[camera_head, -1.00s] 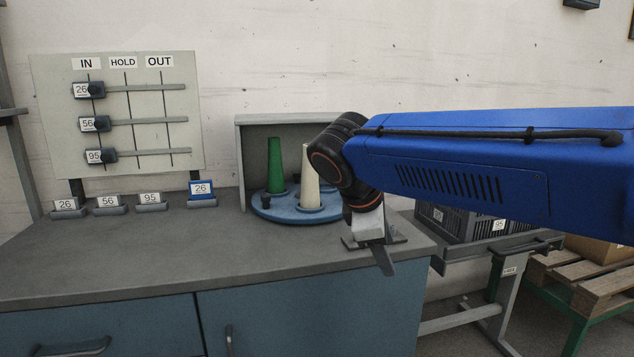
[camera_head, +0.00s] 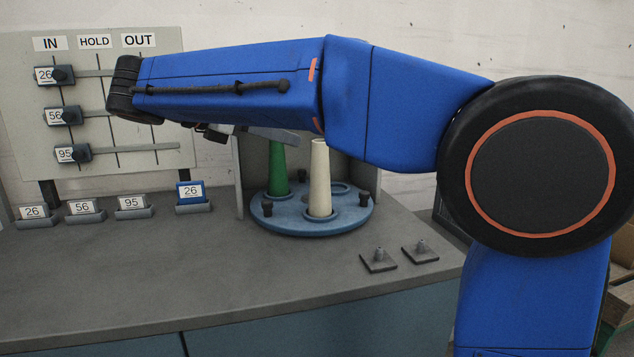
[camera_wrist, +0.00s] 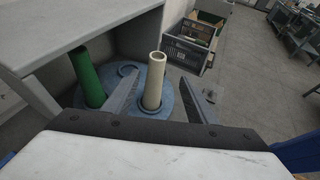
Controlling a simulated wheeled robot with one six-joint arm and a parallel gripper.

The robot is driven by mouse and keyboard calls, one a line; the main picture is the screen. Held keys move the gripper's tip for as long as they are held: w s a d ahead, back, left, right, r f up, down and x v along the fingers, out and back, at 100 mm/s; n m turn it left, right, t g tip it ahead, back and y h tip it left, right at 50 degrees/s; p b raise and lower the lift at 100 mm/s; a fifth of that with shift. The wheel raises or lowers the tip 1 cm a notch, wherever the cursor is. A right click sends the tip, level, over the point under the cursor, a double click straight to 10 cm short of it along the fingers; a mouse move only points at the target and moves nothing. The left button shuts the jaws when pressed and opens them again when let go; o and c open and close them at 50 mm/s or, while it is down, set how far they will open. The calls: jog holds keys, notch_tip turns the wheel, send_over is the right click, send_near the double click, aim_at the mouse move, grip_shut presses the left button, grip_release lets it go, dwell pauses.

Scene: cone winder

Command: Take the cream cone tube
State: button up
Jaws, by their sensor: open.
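The cream cone tube (camera_head: 320,180) stands upright on the blue round turntable (camera_head: 290,222), beside the green cone tube (camera_head: 278,170). In the wrist view the cream cone tube (camera_wrist: 154,82) rises between the two fingers of my open gripper (camera_wrist: 162,98), with a gap to either side. How far the fingers are from it in depth is hard to tell. The green cone tube (camera_wrist: 86,78) is left of the left finger. In the head view my gripper (camera_head: 262,134) is mostly hidden behind my blue arm, near the tops of the tubes.
A grey panel beside the turntable (camera_wrist: 50,30) stands close on the left in the wrist view. A slider board (camera_head: 100,105) and small numbered card holders (camera_head: 80,212) are left of the turntable. Two small peg plates (camera_head: 379,261) lie at front right. A grey crate (camera_wrist: 187,50) is beyond.

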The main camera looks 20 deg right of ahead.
aim_at(316, 147)
jog(key=x, duration=1.1)
jog(key=shift+w+d+f, duration=0.1)
jog(key=shift+d, duration=0.15)
jog(key=x, duration=0.3)
jog(key=w+x, duration=0.1)
jog(key=x, duration=0.1)
jog(key=shift+r, duration=0.3)
jog(key=c, duration=1.3)
jog(key=shift+r, duration=0.1)
